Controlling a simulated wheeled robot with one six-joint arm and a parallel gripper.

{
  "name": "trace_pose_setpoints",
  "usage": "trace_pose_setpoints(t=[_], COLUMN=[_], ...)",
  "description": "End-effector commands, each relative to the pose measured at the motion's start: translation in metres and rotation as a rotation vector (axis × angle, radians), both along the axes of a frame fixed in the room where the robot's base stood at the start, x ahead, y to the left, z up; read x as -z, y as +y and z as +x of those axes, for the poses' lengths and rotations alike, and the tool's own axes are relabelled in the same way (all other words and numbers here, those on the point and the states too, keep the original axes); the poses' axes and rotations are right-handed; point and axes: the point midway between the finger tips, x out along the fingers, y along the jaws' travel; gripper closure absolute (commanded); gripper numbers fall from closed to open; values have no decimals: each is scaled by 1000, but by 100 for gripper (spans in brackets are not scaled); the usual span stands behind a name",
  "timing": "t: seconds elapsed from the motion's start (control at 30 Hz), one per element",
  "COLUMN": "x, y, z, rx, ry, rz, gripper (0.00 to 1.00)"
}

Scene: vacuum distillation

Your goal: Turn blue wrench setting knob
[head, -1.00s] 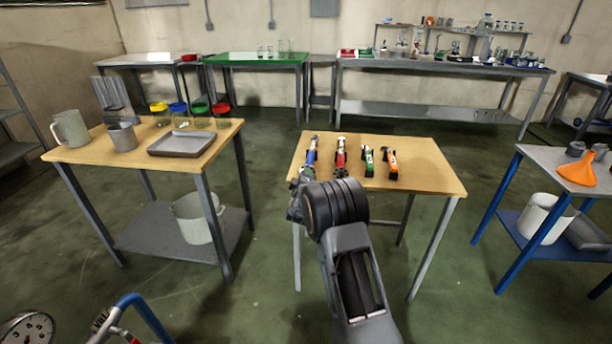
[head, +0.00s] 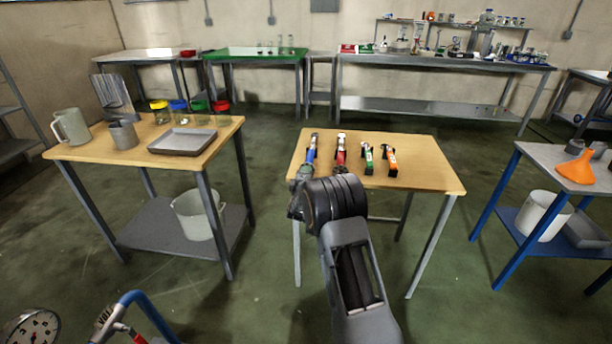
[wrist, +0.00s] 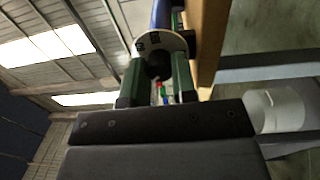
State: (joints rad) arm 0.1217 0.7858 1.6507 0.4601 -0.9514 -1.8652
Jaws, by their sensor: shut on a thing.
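The blue wrench (head: 312,152) lies at the left end of the small wooden table, first in a row of tools. In the wrist view its blue body (wrist: 162,14) runs away from me behind a pale round end with dark marks (wrist: 163,42). My gripper (wrist: 158,72) has its two green fingers on either side of a dark round knob at this end and is shut on it. In the head view my gripper (head: 304,174) is at the table's near left edge, partly hidden by my wrist. Finger contact is hard to see.
A red wrench (head: 341,152), a green tool (head: 367,158) and an orange tool (head: 390,160) lie to the right on the wooden table (head: 425,165). In the wrist view the table edge (wrist: 207,45) is close to the right finger. Open floor separates the neighbouring tables.

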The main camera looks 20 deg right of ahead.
Motion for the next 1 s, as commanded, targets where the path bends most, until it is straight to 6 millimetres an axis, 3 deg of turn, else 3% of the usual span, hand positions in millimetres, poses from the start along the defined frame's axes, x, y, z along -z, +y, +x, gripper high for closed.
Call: trace_pose_setpoints(t=[0.2,0.23,0.33,0.67,1.0], x=[0,0,0,0,1], y=[0,0,0,4,33], z=[0,0,0,-5,-59], rx=[-1,-1,-1,-1,-3], ry=[0,0,0,0,1], rz=[0,1,1,2,2], gripper=[98,72,63,63,63])
